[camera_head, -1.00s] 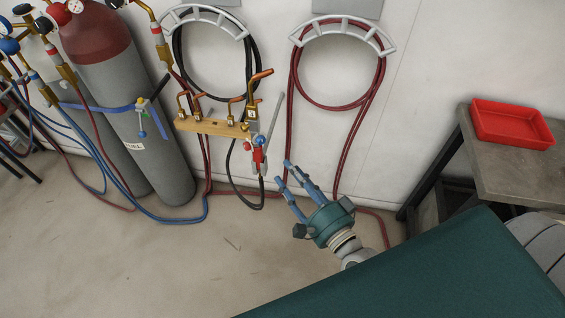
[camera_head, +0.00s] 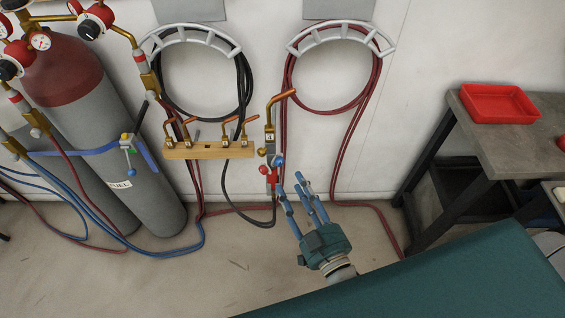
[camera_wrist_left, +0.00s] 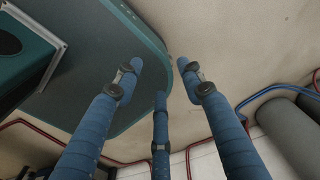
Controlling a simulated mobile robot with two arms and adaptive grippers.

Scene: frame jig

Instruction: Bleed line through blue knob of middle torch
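A wooden rack (camera_head: 210,150) on the wall holds several copper-tipped torches. At its right end a larger brass torch (camera_head: 270,140) stands upright with a blue knob (camera_head: 277,160) and a red knob (camera_head: 265,171) low on its body. I cannot tell which torch counts as the middle one; no blue knobs show clearly on the others. My right gripper (camera_head: 300,186) is open and empty, its blue fingers pointing up, just below and right of the blue knob, with no clear contact. My left gripper (camera_wrist_left: 158,78) is open and empty in the left wrist view, outside the head view.
Grey cylinders (camera_head: 130,145) with gauges and blue and red hoses stand at left. Black hose (camera_head: 243,85) and red hose (camera_head: 368,90) hang on wall hangers. A table (camera_head: 520,150) with a red tray (camera_head: 500,104) is at right. Open floor lies in front of the wall.

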